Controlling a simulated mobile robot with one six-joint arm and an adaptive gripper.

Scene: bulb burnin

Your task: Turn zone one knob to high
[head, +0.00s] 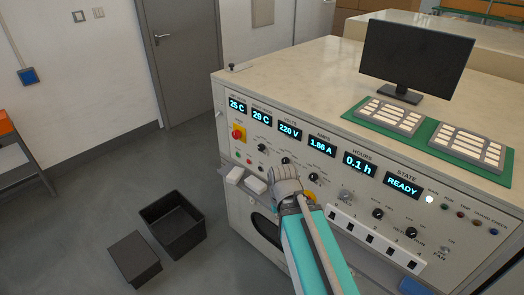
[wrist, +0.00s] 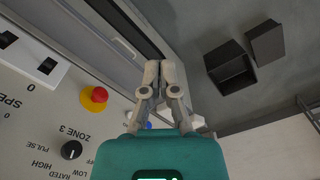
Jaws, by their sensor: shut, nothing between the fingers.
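The burn-in cabinet's front panel (head: 240,160) carries a row of small black knobs below the displays. The leftmost knob in that row (head: 262,147) appears to be zone one's, but its label is too small to read and its setting cannot be told. A second knob (head: 286,160) and a third (head: 314,177) follow to the right. In the wrist view the zone 3 knob (wrist: 71,150) shows, with low, rated, high and pulse around it; no zone one label is readable there. My gripper (head: 284,172) is shut and empty, in front of the panel below the knob row. Its fingertips also show in the wrist view (wrist: 162,65).
A red button on yellow (wrist: 97,95) is beside zone 3. White blocks (head: 255,185) sit at the panel's lower ledge. A red switch (head: 238,134) is at the panel's left. Dark bins (head: 172,222) stand on the floor; the floor left of the cabinet is otherwise largely clear.

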